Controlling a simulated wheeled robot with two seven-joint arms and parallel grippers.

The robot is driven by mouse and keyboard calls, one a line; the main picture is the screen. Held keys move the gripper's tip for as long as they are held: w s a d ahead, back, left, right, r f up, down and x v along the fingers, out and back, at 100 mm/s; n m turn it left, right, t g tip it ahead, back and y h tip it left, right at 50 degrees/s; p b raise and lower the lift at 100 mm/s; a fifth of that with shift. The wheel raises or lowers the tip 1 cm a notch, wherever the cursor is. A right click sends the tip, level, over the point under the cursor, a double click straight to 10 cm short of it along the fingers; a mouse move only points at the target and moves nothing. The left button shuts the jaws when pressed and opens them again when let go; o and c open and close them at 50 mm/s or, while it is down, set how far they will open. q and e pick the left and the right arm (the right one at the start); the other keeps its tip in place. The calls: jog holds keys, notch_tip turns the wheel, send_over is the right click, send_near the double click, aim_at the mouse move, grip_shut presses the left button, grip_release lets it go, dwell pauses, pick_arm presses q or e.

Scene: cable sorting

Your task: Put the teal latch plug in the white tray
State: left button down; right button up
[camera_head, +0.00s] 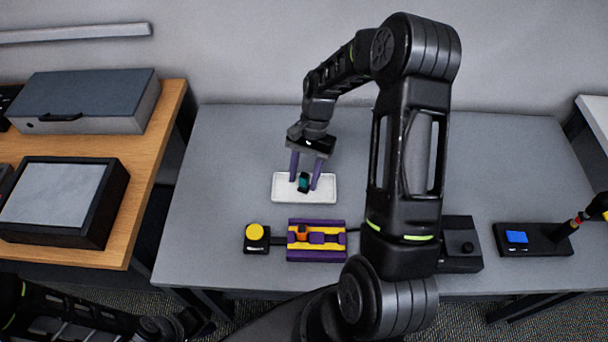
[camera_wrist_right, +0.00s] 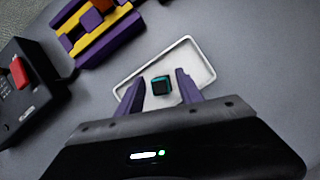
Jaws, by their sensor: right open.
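The teal latch plug (camera_head: 304,182) is a small teal and dark block within the outline of the white tray (camera_head: 329,197). In the right wrist view the plug (camera_wrist_right: 161,85) lies inside the rim of the tray (camera_wrist_right: 211,73), with a gap to each finger. My right gripper (camera_head: 304,180) points down over the tray with its purple fingers open on either side of the plug. Whether the plug rests fully on the tray floor is hard to tell. My left gripper (camera_head: 192,322) is low at the bottom left, dark and partly cut off; its jaws are unclear.
A purple and yellow rack (camera_head: 318,253) with an orange piece stands in front of the tray. A yellow-button box (camera_head: 256,236) is left of it. A black box (camera_head: 461,255) and a blue-topped black fixture (camera_head: 535,240) are to the right. The grey table's left back is clear.

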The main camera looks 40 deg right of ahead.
jog(key=shift+r, duration=0.3)
jog(key=shift+w+d+r, duration=0.1)
jog(key=shift+d+r, duration=0.05)
jog(key=b+v, duration=0.2)
jog(key=v, duration=0.9)
jog(key=shift+r, duration=0.25)
